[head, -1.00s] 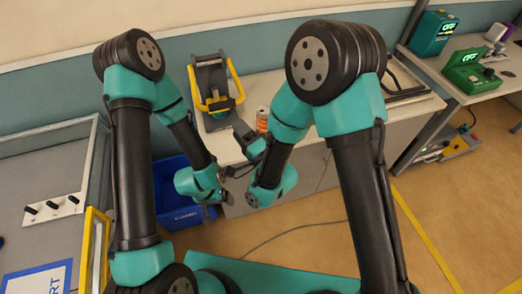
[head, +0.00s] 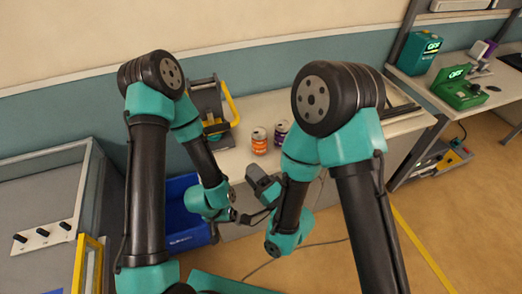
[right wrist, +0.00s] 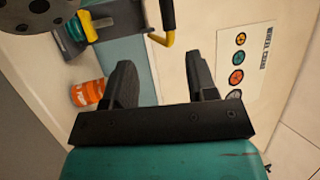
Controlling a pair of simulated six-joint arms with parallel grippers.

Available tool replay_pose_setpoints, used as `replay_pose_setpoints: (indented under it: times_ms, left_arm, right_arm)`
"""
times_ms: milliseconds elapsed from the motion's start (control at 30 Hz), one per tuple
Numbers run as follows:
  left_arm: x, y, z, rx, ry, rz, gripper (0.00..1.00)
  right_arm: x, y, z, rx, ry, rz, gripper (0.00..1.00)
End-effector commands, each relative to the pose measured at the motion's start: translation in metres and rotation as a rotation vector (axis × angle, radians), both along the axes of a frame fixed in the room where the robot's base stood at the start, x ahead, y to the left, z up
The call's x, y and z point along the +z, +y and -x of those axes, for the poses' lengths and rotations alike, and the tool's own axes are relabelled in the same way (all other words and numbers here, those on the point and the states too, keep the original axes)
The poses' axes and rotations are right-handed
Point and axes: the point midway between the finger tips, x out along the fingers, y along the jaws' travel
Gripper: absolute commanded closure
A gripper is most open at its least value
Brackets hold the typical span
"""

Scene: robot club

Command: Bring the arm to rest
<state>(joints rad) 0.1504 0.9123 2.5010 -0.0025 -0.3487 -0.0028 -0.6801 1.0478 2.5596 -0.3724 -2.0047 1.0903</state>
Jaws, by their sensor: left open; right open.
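My left gripper (head: 238,216) hangs low in front of the bench in the head view. It is small there, and my left arm partly hides it. My right gripper (head: 260,183) is a little above it and to the right, close to the bench's front edge. In the right wrist view my right gripper (right wrist: 160,85) has its two dark fingers wide apart with nothing between them. Both grippers are open, and neither is seen holding anything.
A yellow-handled device (head: 212,108) is behind my left arm. A blue bin (head: 186,210) sits below. A wheel poster (right wrist: 240,62) shows in the right wrist view.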

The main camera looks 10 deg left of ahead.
Motion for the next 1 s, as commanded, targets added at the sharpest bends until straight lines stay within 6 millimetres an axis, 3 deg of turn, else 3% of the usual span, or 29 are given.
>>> replay_pose_setpoints:
  times_ms: [233,433,600,733,867,1000]
  left_arm:
    - [0.0,0.0,0.0,0.0,0.0,0.0,0.1]
    - [0.0,0.0,0.0,0.0,0.0,0.0,0.1]
    - [0.0,0.0,0.0,0.0,0.0,0.0,0.1]
    - [0.0,0.0,0.0,0.0,0.0,0.0,0.1]
    - [0.0,0.0,0.0,0.0,0.0,0.0,0.1]
    - [0.0,0.0,0.0,0.0,0.0,0.0,0.1]
  right_arm:
    - [-0.006,-0.006,-0.007,-0.022,0.002,0.039,0.48]
    - [-0.044,-0.038,-0.036,-0.117,0.018,0.262,0.48]
    - [-0.096,-0.091,-0.061,-0.19,0.072,0.553,0.48]
    - [-0.136,-0.137,-0.069,-0.209,0.137,0.767,0.48]
    - [-0.173,-0.186,-0.065,-0.187,0.221,0.96,0.48]
    - [-0.208,-0.239,-0.049,-0.123,0.33,1.137,0.48]
